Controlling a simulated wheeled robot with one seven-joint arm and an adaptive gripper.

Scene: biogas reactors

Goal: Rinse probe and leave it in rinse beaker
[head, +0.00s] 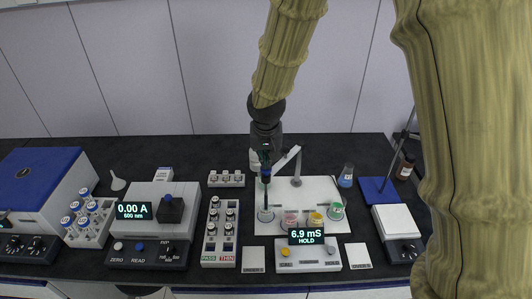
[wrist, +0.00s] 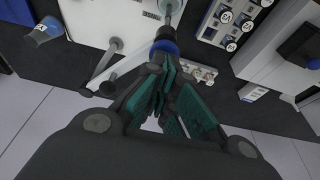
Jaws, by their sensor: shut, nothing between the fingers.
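The probe (head: 265,190) is a dark upright stick with a blue cap. Its lower end is in a clear beaker (head: 265,215) at the left of the white mat (head: 311,188); I cannot read a label on this beaker. My gripper (head: 265,157) is directly above the probe's top, shut and empty. In the wrist view the blue cap (wrist: 165,46) lies just beyond the green-padded fingertips (wrist: 162,75); whether they touch is hard to tell. The conductivity meter (head: 308,258) reads 6.9 mS HOLD.
Red (head: 290,222), yellow (head: 315,221) and green (head: 337,211) cups stand right of the beaker. A white stand (head: 296,181) with a slanted arm is close to my gripper. A vial rack (head: 220,230) is at left, a blue-liquid beaker (head: 346,176) at right.

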